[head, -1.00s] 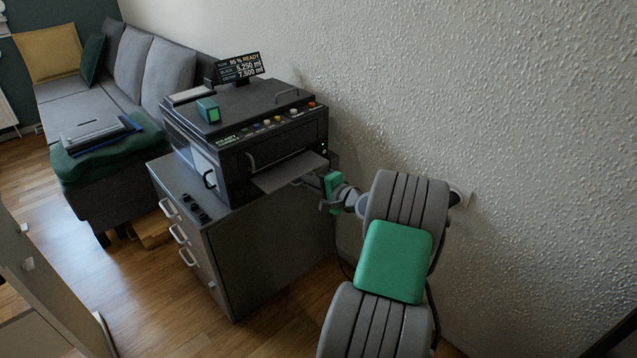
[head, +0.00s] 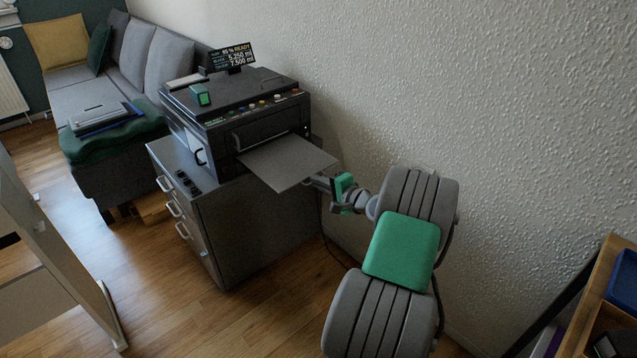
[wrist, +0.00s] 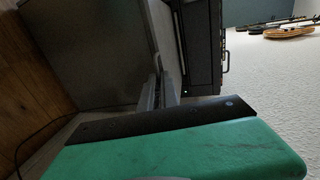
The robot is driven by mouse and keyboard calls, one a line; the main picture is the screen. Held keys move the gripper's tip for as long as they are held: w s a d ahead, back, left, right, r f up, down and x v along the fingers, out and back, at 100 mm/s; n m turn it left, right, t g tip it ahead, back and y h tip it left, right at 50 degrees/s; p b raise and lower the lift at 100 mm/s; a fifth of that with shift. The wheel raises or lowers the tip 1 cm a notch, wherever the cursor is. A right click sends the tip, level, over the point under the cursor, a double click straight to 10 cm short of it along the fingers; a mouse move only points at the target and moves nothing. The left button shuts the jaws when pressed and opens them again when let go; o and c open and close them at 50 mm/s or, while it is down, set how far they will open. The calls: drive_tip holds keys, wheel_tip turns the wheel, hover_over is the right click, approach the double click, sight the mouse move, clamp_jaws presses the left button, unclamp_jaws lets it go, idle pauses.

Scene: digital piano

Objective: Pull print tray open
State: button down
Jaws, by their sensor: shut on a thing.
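The print tray (head: 288,161) is a flat grey sheet that sticks well out of the front of the black printer (head: 240,110). My gripper (head: 309,181) is at the right front part of the tray, low beside its edge, and is shut on it. The exact contact is small and dark in the head view. In the wrist view my gripper's fingers (wrist: 158,92) reach toward the printer (wrist: 203,45), which appears turned on its side; the grip itself is hard to make out there.
The printer stands on a grey drawer cabinet (head: 255,235) with handles on its left face. A textured wall (head: 440,90) runs close on the right. Wooden floor (head: 180,310) is free in front. A wooden shelf (head: 590,300) is at the lower right.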

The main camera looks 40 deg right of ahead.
drive_tip(key=shift+a+f, duration=0.1)
drive_tip(key=shift+a, duration=0.1)
drive_tip(key=c, duration=1.8)
unclamp_jaws()
drive_tip(key=shift+c, duration=0.2)
drive_tip(key=shift+o, duration=1.2)
drive_tip(key=shift+d, duration=0.2)
drive_tip(key=p+v, duration=0.2)
drive_tip(key=v, duration=0.6)
